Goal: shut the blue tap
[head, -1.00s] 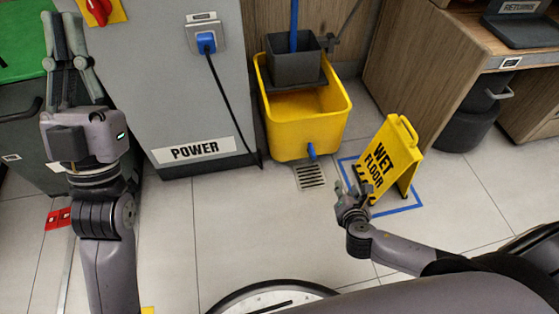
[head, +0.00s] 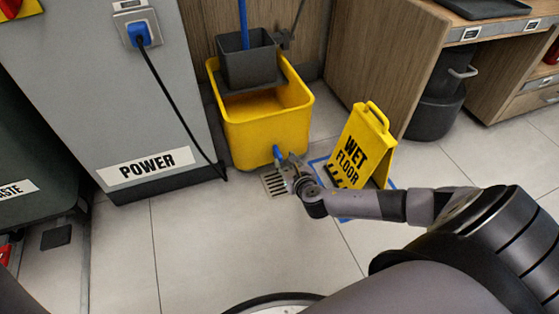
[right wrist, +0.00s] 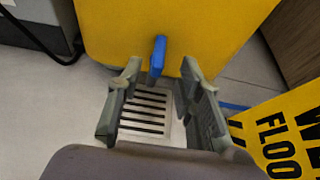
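The blue tap (head: 277,153) sticks out low on the front of the yellow mop bucket (head: 265,120). In the right wrist view the tap (right wrist: 157,58) stands upright against the yellow bucket wall (right wrist: 205,25), between and just beyond my fingertips. My right gripper (head: 287,168) is at the tap in the head view. In the right wrist view its two fingers (right wrist: 161,72) are apart with nothing held between them. I cannot tell whether a finger touches the tap. My left gripper is out of view.
A floor drain grate (right wrist: 146,110) lies below the tap. A yellow wet floor sign (head: 362,145) stands close to the right of my right gripper. The grey power cabinet (head: 105,80) with a blue plug (head: 139,34) and hanging black cable is left of the bucket.

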